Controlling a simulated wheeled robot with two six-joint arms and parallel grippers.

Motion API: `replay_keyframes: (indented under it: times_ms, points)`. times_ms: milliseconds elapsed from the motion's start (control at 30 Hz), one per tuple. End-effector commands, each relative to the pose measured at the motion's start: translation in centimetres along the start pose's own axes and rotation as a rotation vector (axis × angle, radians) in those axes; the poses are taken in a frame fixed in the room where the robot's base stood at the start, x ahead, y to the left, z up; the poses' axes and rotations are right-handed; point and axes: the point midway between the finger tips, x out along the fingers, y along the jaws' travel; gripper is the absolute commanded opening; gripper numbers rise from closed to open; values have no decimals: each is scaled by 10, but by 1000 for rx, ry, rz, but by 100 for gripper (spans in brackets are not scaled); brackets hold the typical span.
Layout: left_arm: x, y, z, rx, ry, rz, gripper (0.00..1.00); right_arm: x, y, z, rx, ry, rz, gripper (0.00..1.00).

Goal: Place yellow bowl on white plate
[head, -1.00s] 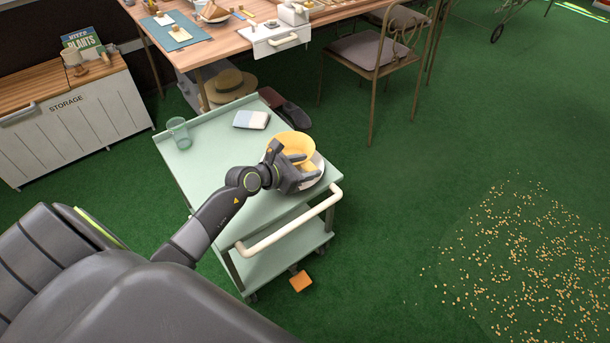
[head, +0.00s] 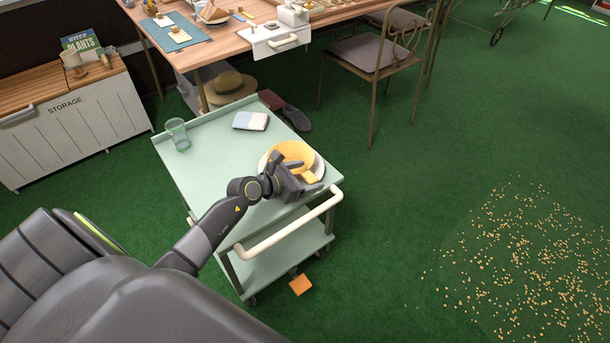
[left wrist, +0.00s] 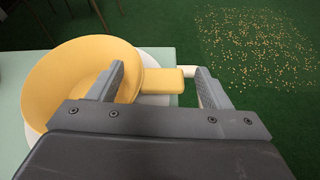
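The yellow bowl (head: 290,150) is on the white plate (head: 318,162) near the handle end of the green cart. In the left wrist view the bowl (left wrist: 70,75) fills the left side, with the plate's rim (left wrist: 150,60) showing around it. A small yellow block-like piece (left wrist: 165,80) lies at the plate's right side; whether it joins the bowl is unclear. My left gripper (left wrist: 160,85) is open, its fingers wide apart. Its left finger overlaps the bowl's edge in the picture; contact cannot be told. In the head view the gripper (head: 298,178) hides the plate's near side. My right gripper is not in view.
The cart top (head: 205,170) also holds a clear glass (head: 177,134) and a white-and-blue item (head: 250,121). The cart's pale handle (head: 290,228) runs along the near side. A wooden table (head: 215,45) and a chair (head: 370,55) stand behind.

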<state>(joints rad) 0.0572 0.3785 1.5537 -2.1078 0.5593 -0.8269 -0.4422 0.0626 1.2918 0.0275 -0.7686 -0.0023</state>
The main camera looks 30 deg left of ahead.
Motion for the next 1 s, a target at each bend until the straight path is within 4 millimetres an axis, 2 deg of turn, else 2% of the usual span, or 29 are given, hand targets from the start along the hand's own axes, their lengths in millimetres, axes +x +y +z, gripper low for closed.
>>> replay_keyframes:
  times_ms: [367,800,1000]
  points:
    - [-3,0,3,1,0,0,72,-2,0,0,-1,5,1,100]
    - [-92,0,2,2,3,-1,72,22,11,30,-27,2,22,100]
    - [-115,0,2,1,1,0,72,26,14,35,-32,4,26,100]
